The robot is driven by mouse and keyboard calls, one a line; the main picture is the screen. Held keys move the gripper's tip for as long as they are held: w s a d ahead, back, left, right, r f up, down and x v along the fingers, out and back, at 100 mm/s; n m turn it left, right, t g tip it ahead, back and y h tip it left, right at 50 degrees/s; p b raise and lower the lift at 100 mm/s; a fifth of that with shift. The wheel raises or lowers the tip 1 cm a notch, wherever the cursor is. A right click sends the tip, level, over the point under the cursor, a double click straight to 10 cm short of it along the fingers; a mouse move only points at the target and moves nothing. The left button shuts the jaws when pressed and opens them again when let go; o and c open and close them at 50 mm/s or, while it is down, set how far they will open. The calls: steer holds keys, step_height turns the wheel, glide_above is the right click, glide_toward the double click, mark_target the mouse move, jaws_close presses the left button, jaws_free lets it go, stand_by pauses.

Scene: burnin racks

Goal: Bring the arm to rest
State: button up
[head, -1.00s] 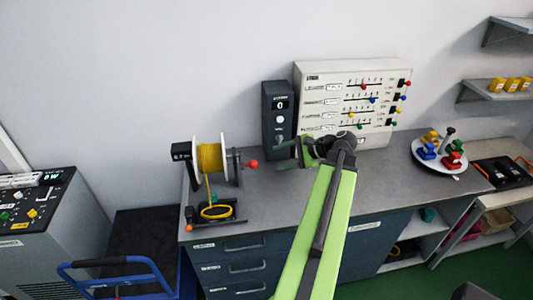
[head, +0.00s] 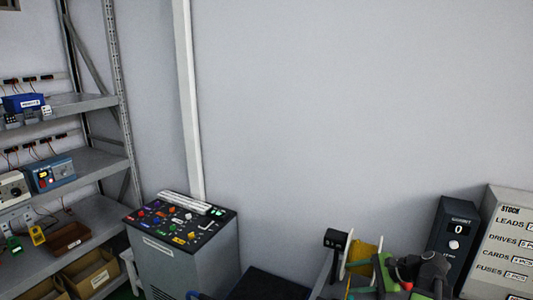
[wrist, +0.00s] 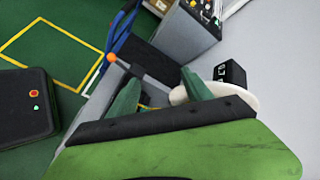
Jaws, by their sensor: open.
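My gripper (wrist: 160,92) shows in the wrist view with its two green fingers spread apart and nothing between them that it holds. In the head view my gripper (head: 384,274) is at the bottom right, with the dark wrist joint beside it. It overlaps the yellow wire spool (head: 361,254) there; whether they touch cannot be told. In the wrist view the spool's white flange (wrist: 243,101) lies just beyond the right finger. The rest of my arm is mostly out of the head view.
A grey console (head: 172,262) with coloured buttons stands left of the spool. Metal shelving (head: 100,160) with devices and bins is at the far left. A dark counter unit (head: 450,238) and a white stock panel (head: 508,245) are at the right. Green floor (wrist: 70,85) shows in the wrist view.

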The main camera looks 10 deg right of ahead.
steer(key=a+f+n+g+h+b, duration=0.25)
steer(key=a+f+n, duration=0.25)
steer(key=a, duration=0.6)
steer(key=a+f+n+g+h+b, duration=0.1)
steer(key=a+f+n+g, duration=0.3)
steer(key=a, duration=0.6)
steer(key=a+f+n+g+h+b, duration=0.1)
steer(key=a+f+n, duration=0.45)
steer(key=a, duration=0.55)
steer(key=d+n+h, duration=0.2)
steer(key=d+h, duration=0.1)
steer(key=d, duration=0.3)
steer(key=shift+f, duration=0.3)
steer(key=shift+s+d+n, duration=0.1)
steer(key=shift+n, duration=0.15)
